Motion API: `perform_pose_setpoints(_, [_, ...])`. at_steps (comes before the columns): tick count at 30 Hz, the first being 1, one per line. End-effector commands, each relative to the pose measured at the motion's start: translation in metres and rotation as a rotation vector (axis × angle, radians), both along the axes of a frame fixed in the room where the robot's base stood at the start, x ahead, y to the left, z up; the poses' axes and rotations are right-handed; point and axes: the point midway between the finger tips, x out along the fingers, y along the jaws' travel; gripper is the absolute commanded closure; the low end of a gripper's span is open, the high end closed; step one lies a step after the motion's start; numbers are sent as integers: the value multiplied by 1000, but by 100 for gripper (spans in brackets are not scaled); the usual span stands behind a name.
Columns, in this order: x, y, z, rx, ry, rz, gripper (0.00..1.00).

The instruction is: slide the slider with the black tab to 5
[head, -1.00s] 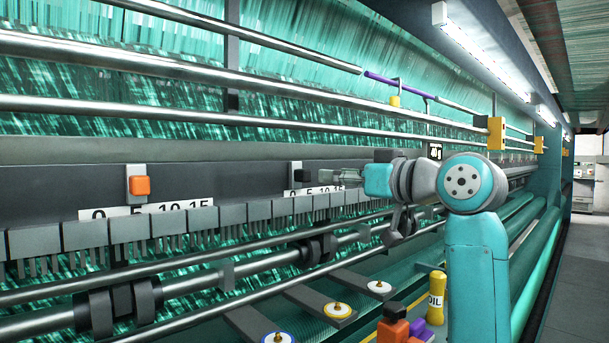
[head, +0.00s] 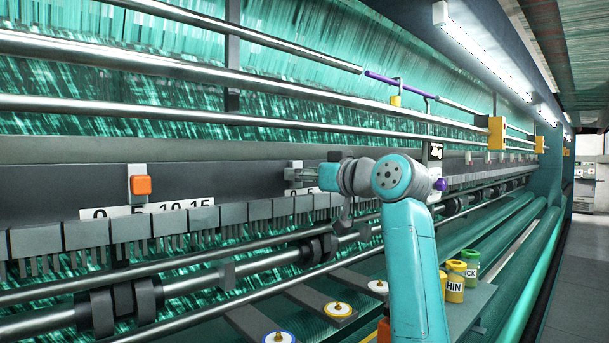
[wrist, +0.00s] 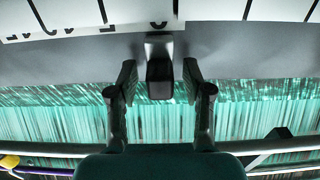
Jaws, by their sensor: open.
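The slider with the black tab has a light grey plate that shows in the head view (head: 296,165), close to the 0 end of its scale (head: 301,191). My arm covers the right part of that scale. In the wrist view the black tab (wrist: 160,70) sits between the two fingers of my open gripper (wrist: 160,82), with a gap on each side. In the head view my gripper (head: 302,175) is at the slider and hides the tab. The scale strip (wrist: 95,20) shows upside down in the wrist view, its numbers cut off.
A second slider with an orange tab (head: 141,185) stands to the left, above its own 0 to 15 scale (head: 150,208). A row of grey blocks (head: 130,228) and long metal rails run just below the scales. Labelled cans (head: 456,280) stand at lower right.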

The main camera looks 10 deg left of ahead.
Motion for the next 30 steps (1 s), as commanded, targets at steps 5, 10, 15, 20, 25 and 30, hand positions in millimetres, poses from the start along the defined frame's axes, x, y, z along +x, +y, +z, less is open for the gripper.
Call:
perform_pose_setpoints(5, [0, 0, 0, 0, 0, 0, 78])
perform_pose_setpoints(10, [0, 0, 0, 0, 0, 0, 100])
perform_pose_setpoints(15, [4, -3, 0, -1, 1, -1, 100])
perform_pose_setpoints(20, [25, -20, 0, -3, 2, -2, 100])
perform_pose_setpoints(25, [39, -31, 0, -1, 1, -1, 100])
perform_pose_setpoints(30, [40, -31, 0, 0, 1, 0, 100])
